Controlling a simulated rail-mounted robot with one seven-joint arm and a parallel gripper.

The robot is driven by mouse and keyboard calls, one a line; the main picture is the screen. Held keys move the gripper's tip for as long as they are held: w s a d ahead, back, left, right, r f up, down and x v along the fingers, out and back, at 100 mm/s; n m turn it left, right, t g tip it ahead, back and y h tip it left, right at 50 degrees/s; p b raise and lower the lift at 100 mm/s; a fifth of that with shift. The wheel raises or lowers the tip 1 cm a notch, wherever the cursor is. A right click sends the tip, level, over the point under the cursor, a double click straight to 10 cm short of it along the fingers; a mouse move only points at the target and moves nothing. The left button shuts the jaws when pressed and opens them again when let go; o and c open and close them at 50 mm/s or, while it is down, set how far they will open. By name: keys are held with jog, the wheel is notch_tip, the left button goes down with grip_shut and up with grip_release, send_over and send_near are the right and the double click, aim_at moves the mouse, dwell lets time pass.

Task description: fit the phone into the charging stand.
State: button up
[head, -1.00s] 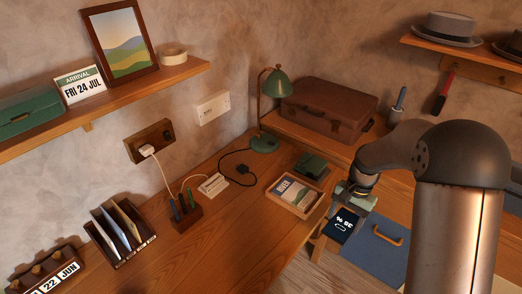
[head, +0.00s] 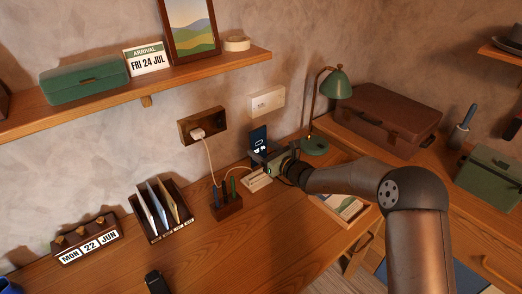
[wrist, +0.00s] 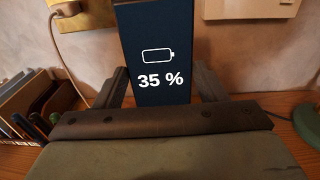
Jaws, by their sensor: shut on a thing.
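The phone (head: 259,141) is dark, with a lit screen. It stands upright in my gripper (head: 264,155), raised over the back of the desk close to the wall. In the wrist view the phone (wrist: 155,60) shows a battery symbol and "35 %", with a finger of my gripper (wrist: 161,88) at each side. The jaws are shut on it. A pale, low block with a slot, which looks like the charging stand (head: 256,181), sits on the desk just below and left of my gripper. My gripper partly hides it. I cannot tell whether phone and stand touch.
A wooden pen block (head: 227,205) stands left of the stand, with a white cord rising to the wall socket (head: 201,127). The green lamp (head: 315,146) is close on the right. A letter rack (head: 160,212) stands further left. The front desk is mostly clear.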

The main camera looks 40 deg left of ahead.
jog(key=shift+w+a+m+t, duration=0.25)
jog(key=shift+a+t, duration=0.25)
jog(key=shift+a, duration=0.25)
jog(key=shift+d+b, duration=0.1)
jog(key=shift+b, duration=0.4)
jog(key=b, duration=0.5)
send_over(262, 184)
jog(key=f, duration=0.5)
jog(key=shift+a+f, duration=0.15)
jog(key=shift+a, duration=0.1)
jog(key=shift+f+b, duration=1.5)
jog(key=shift+f, duration=0.45)
jog(key=o, duration=1.1)
jog(key=shift+o, duration=0.2)
jog(key=shift+d, duration=0.15)
jog(key=v, duration=1.7)
jog(key=shift+d+f+b, duration=0.1)
jog(key=shift+f+b, duration=0.15)
jog(key=shift+b, duration=0.1)
